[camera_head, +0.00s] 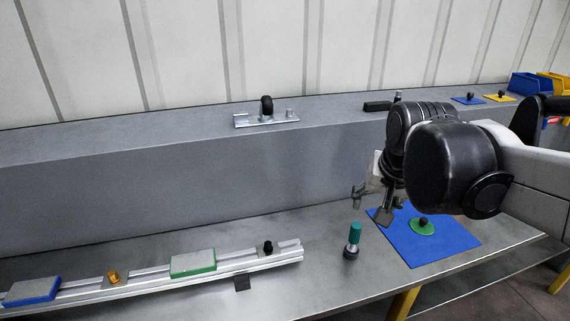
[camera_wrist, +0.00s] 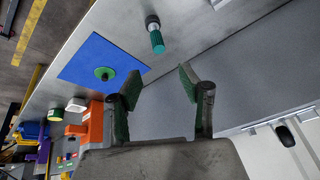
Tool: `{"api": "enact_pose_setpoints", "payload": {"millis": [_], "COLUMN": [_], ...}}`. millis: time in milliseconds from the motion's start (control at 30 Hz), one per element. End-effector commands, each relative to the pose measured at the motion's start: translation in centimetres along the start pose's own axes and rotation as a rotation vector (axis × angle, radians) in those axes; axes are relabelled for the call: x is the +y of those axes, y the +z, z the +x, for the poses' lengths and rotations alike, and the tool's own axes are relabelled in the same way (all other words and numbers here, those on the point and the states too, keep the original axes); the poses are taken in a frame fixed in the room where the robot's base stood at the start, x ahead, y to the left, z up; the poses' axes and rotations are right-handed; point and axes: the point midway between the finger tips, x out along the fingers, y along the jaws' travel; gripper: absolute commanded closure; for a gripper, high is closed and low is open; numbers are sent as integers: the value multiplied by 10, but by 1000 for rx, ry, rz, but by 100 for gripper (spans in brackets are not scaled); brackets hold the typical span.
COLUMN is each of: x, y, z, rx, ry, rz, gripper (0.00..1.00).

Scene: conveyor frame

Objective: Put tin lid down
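The tin lid, a green disc with a black knob (camera_head: 423,226), lies on the blue mat (camera_head: 447,245) on the metal bench. It also shows on the mat in the wrist view (camera_wrist: 104,74). My gripper (camera_head: 371,206) hangs above the bench by the mat's far left corner, apart from the lid. In the wrist view its two fingers (camera_wrist: 160,86) are spread, with nothing between them.
A rail (camera_head: 150,279) with several small parts runs along the bench at left. The raised grey ledge (camera_head: 180,165) behind carries a metal fixture (camera_head: 266,120). Blue and yellow bins (camera_head: 530,84) stand far right.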

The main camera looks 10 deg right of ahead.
Motion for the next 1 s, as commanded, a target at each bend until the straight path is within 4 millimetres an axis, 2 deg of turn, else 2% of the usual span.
{"api": "enact_pose_setpoints", "payload": {"millis": [33,200,400,600,1000], "x": [-5,-18,-25,-27,-27], "y": [16,62,101,115,115], "z": [-4,-11,-11,-10,-10], "rx": [16,79,140,166,168], "ry": [-14,-57,-93,-106,-107], "rz": [-46,-204,-344,-399,-401], "gripper": [61,61,61,61,61]}}
